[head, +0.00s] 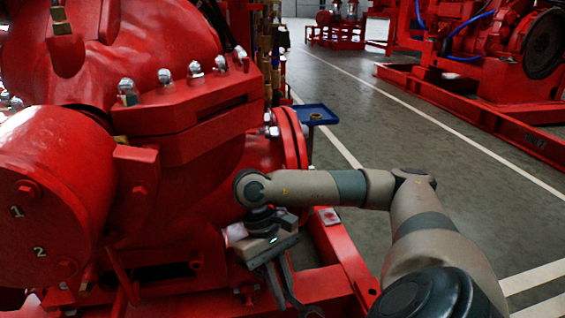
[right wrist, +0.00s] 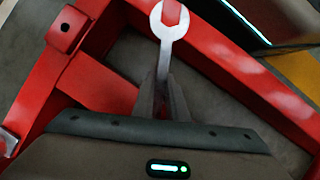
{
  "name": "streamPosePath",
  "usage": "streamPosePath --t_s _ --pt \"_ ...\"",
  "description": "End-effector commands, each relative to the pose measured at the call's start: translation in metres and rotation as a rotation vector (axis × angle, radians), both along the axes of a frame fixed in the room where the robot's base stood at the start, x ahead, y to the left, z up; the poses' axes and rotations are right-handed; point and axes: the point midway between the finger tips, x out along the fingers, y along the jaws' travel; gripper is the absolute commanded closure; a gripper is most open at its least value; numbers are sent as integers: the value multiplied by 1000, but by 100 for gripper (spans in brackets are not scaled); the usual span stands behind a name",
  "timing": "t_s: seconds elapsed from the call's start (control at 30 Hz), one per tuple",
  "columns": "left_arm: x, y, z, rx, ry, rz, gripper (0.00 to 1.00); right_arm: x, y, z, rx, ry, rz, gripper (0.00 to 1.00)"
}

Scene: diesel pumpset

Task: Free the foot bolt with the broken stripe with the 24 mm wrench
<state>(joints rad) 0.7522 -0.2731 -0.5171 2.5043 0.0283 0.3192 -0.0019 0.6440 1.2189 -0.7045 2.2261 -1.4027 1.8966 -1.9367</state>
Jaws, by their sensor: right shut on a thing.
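My right gripper (head: 279,285) reaches down beside the red pump's foot, over the base frame. In the right wrist view the gripper (right wrist: 165,100) is shut on a grey open-ended wrench (right wrist: 165,50). The wrench's open jaw points away from the fingers, over a red frame rail, and no bolt shows inside it. Its size marking cannot be read. A bolt head (head: 248,292) shows low on the pump's foot, left of the gripper. I cannot make out a stripe on it, broken or whole. My left gripper is not in view.
The large red pump body (head: 190,180) fills the left side, with several bolts along its flange. The red base rail (head: 345,255) runs below my right arm. A blue tray (head: 314,115) stands behind. Open grey floor (head: 430,140) lies to the right.

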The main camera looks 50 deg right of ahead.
Motion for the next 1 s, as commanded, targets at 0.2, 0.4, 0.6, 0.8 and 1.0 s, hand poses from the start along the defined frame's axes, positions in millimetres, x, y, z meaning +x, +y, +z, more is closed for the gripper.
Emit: streamPosePath --t_s 0.2,0.4,0.6,0.8,1.0 --pt "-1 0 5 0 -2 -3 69 1 0 11 1 -3 0 100" --pt "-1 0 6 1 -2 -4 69 1 0 13 0 -3 0 100" --pt "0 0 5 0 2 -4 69 1 0 13 0 -3 0 100" --pt "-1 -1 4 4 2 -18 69 2 5 14 2 -2 -26 100" --pt "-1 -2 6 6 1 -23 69 7 19 15 5 5 -116 100"
